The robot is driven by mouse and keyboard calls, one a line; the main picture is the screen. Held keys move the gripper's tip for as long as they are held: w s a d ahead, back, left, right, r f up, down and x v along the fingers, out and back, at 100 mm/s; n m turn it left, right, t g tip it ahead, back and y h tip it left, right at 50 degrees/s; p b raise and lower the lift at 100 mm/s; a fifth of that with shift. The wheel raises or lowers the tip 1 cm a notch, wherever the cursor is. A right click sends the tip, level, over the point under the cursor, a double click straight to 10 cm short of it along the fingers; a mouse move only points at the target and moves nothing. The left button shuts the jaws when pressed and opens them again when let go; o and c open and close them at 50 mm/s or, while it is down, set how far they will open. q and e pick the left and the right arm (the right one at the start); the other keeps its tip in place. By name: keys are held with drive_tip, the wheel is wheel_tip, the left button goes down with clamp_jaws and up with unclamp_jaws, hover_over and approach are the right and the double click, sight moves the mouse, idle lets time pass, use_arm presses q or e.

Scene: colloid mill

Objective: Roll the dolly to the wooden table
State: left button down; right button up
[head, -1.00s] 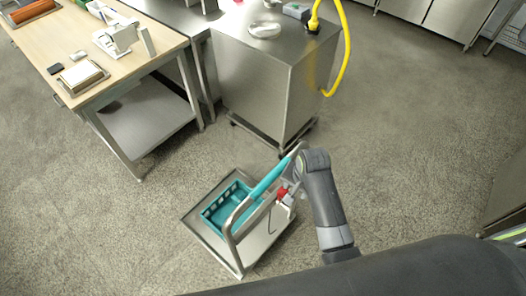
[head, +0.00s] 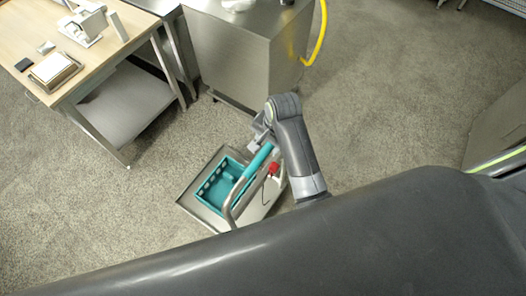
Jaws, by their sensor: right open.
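The dolly (head: 196,206) is a low metal platform with a bent tube handle (head: 238,190) and stands on the floor at the lower middle. A teal crate (head: 208,188) sits on it, and a teal bar lies along the handle. The wooden table (head: 38,45) is at the upper left, with bare floor between it and the dolly. My right gripper (head: 257,137) is open and empty, just above the far end of the handle; contact cannot be told. My left gripper is not in view.
A steel cabinet (head: 240,55) with a yellow hose (head: 319,40) stands behind the dolly. The table has a lower shelf (head: 125,103) and holds a scale (head: 56,70) and a white device (head: 85,22). A red part (head: 273,168) shows near the handle.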

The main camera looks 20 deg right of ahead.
sight(263, 154)
drive_tip(key=f, duration=0.2)
drive_tip(key=w+f, duration=0.1)
drive_tip(key=f, duration=0.2)
drive_tip(key=a+f+p, duration=0.1)
drive_tip(key=f, duration=0.2)
drive_tip(key=shift+w+f, duration=0.15)
drive_tip(key=shift+f, duration=0.05)
clamp_jaws()
